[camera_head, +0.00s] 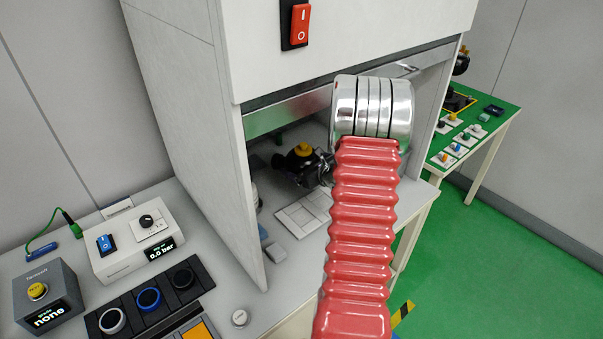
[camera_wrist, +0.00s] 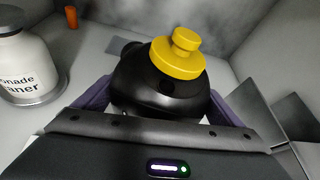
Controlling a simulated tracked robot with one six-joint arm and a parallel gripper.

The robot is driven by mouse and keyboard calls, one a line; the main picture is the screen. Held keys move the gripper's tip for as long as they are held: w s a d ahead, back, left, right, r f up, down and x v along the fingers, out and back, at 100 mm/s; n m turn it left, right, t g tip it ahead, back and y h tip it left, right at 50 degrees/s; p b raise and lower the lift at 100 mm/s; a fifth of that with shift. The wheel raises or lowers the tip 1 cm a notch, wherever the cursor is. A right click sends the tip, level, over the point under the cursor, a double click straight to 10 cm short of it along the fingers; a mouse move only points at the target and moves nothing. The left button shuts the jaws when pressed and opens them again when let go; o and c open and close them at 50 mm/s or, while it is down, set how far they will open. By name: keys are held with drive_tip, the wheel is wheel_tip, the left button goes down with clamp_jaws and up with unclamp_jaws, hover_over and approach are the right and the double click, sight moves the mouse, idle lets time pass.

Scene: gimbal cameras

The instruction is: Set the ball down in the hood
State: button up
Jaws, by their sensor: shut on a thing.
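The ball is black with a yellow stepped cap (camera_wrist: 178,55). In the head view the ball (camera_head: 298,166) is inside the fume hood (camera_head: 205,125), under its raised front. My gripper (camera_wrist: 162,100) has its dark purple fingers on both sides of the ball and is shut on it. The cap points up and slightly right in the wrist view. My red bellows arm hides part of the hood opening in the head view. I cannot tell whether the ball touches the hood floor.
A white labelled bottle (camera_wrist: 25,62) stands left of the ball, with a small orange item (camera_wrist: 71,17) behind it. Light flat plates (camera_head: 303,212) lie on the hood floor near the front. The hood's side wall is close on the left.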

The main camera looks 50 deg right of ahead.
idle(0.3)
drive_tip(key=shift+f, duration=1.85)
drive_tip(key=shift+f, duration=0.1)
drive_tip(key=o, duration=1.4)
drive_tip(key=shift+c, duration=0.2)
drive_tip(key=shift+s+r, duration=0.2)
drive_tip(key=shift+s, duration=0.1)
drive_tip(key=v, duration=1.1)
drive_tip(key=shift+s+a, duration=0.15)
